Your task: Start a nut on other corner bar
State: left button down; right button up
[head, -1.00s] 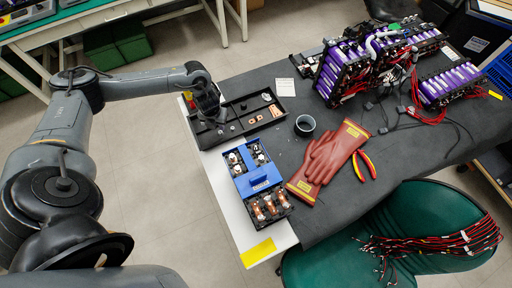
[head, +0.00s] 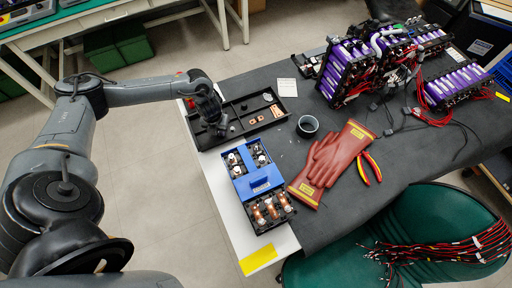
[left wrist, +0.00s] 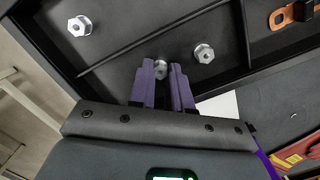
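My left gripper (left wrist: 162,82) has purple fingers, one on each side of a silver nut (left wrist: 160,69) in the black tray (left wrist: 128,48). I cannot tell whether the fingers press on it. Two more nuts, one at upper left (left wrist: 80,25) and one to the right (left wrist: 204,53), are apart from the fingers. In the head view the left gripper (head: 217,128) is over the tray's left end, its fingertips hard to see. The blue-and-black busbar block (head: 262,181) has copper bars (head: 268,208) at its near end and silver fittings on top. My right gripper is not in view.
The tray wall and divider (left wrist: 243,35) stand close by. A dark cup (head: 307,126), red gloves (head: 330,160) and pliers (head: 368,167) lie right of the block. Purple battery modules (head: 350,70) with wires fill the back. A green chair (head: 425,225) stands at the front.

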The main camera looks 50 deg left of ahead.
pick_arm(q)
jog(key=shift+r+p, duration=2.4)
jog(key=shift+r, duration=0.15)
